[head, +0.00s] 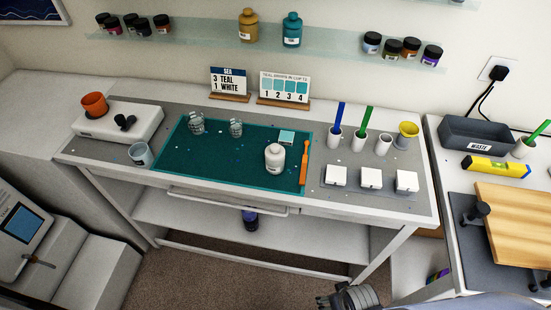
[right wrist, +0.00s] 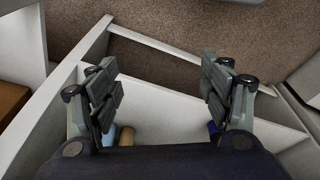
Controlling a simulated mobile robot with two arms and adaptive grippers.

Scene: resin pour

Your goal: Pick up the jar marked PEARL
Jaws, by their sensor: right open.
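No label that I can read says PEARL. Small dark-lidded jars stand on the glass wall shelf, in a left group (head: 131,23) and a right group (head: 402,49); their labels are too small to read. A dark blue jar (head: 250,219) stands on the table's lower shelf. My right gripper (head: 348,297) is at the bottom edge of the head view, in front of the table. In the right wrist view it is open and empty (right wrist: 163,92), above a white shelf. A blue item (right wrist: 213,128) and a tan cylinder (right wrist: 127,136) show partly behind it. My left gripper is out of view.
The white table carries a teal mat (head: 220,160), a white bottle (head: 275,157), cups, an orange tool (head: 305,165) and white blocks (head: 371,178). A side bench holds a grey WASTE bin (head: 480,136) and a wooden board (head: 515,215). Floor shows below the table.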

